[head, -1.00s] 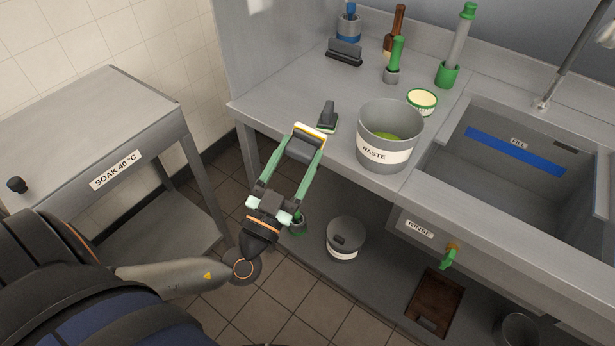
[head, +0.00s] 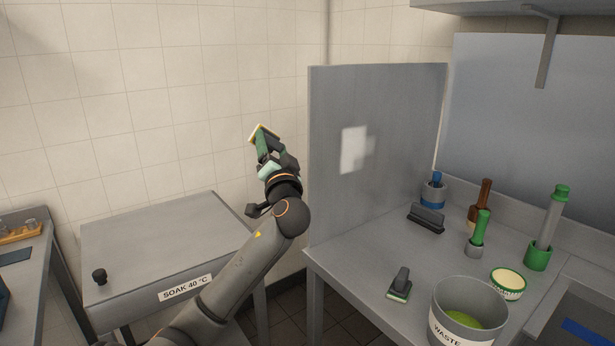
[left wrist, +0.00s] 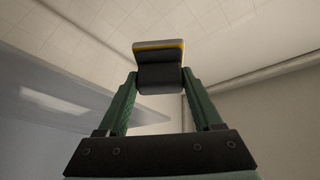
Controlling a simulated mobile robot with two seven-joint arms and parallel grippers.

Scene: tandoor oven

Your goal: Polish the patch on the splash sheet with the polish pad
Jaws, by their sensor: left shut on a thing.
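The splash sheet (head: 325,190) is a grey upright panel on the left end of the counter. A pale, whitish patch (head: 354,149) with a stepped right edge shows on its face. My left gripper (head: 268,146) is raised left of the sheet, apart from it in the picture, and shut on the polish pad (head: 259,133). In the left wrist view the pad (left wrist: 158,46) has a dark body, a yellow band and a pale outer layer between the green fingers. The sheet (left wrist: 35,75) and the bright patch (left wrist: 52,101) appear there at left. My right gripper is not in view.
A small dark-handled tool (head: 399,287) with a pale base lies on the counter near the waste bucket (head: 468,318). A dark block (head: 427,218), bottles and a round tin (head: 508,284) stand farther back. The soak cabinet (head: 165,255) is at left.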

